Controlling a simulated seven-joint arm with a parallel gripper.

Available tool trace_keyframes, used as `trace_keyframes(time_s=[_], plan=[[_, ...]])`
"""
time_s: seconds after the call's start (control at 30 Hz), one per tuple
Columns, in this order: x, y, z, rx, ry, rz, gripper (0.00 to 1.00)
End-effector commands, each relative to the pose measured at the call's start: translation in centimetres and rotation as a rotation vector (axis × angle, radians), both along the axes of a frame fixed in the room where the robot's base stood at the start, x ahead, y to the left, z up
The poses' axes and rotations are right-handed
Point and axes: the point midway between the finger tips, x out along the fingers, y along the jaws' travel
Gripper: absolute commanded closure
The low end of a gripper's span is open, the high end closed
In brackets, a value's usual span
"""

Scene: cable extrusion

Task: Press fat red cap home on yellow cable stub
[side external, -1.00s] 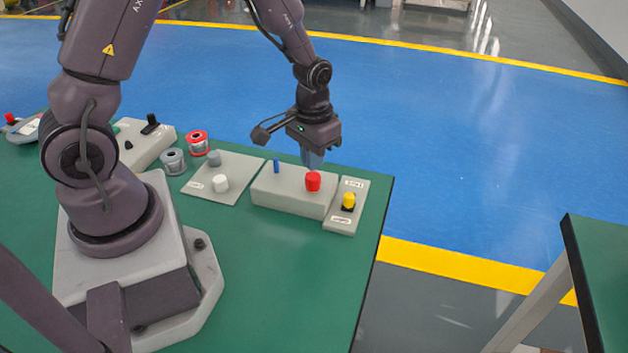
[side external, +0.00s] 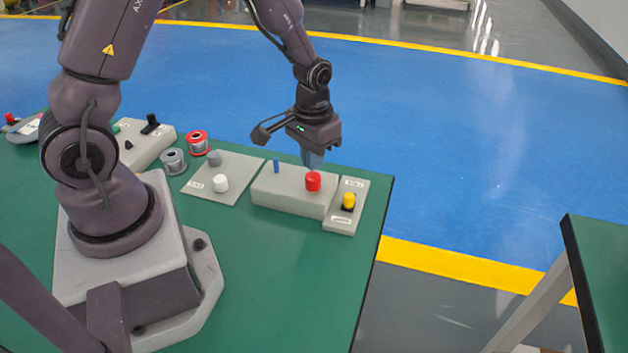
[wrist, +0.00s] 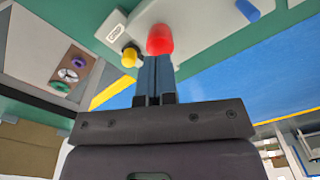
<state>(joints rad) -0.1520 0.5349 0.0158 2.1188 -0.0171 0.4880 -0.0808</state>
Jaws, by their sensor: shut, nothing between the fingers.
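The fat red cap (side external: 313,181) stands upright on the right part of a pale grey block (side external: 285,200). It also shows in the wrist view (wrist: 160,40), just beyond my fingertips. My gripper (side external: 312,166) is shut and empty, pointing down just above and behind the cap; I cannot tell whether it touches it. The closed fingers show in the wrist view (wrist: 157,58). No yellow cable stub shows below the cap, so how far down the cap sits cannot be told. A thin blue stub (side external: 276,166) stands on the block's left part.
A yellow knob (side external: 349,200) sits on a small labelled plate right of the block. A grey pad (side external: 235,165) at the left bears a white cap (side external: 221,183) and a grey cap (side external: 214,158). Two spools stand farther left. The green table (side external: 290,270) is clear in front.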

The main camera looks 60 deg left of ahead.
Motion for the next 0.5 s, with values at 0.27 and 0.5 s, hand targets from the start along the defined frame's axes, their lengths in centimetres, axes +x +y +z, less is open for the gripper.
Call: trace_keyframes(time_s=[0.27,0.5], plan=[[0.00,0.00,-0.10,0.000,0.000,0.000,1.00],[0.02,0.01,-0.38,0.000,0.000,0.000,1.00]])
